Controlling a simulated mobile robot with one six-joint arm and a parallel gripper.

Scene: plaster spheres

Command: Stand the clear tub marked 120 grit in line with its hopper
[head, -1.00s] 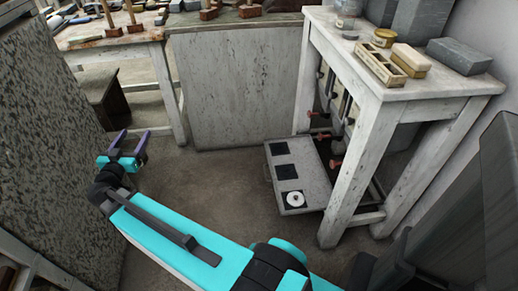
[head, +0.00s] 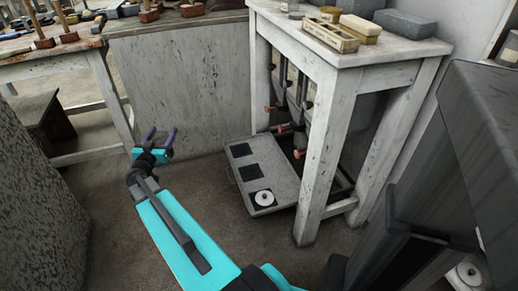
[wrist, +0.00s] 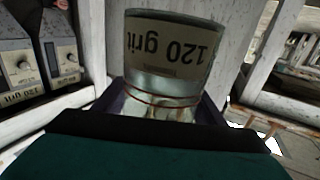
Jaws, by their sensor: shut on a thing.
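The clear tub (wrist: 173,50) marked 120 grit fills the upper middle of the wrist view, its label upside down in the picture. My gripper (wrist: 160,108) is shut on it, with a dark purple finger on each side. In the head view my gripper (head: 160,138) is left of the white stand and apart from it; the tub is too clear to make out there. Hoppers with red knobs (head: 283,127) hang under the stand's top, partly hidden by its leg.
A grey base plate (head: 287,190) with dark square pads lies below the hoppers; a white disc (head: 263,198) sits on the nearest pad. The white stand (head: 325,150) has legs around it. A pale panel (head: 180,90) stands behind my gripper. Floor left of the plate is clear.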

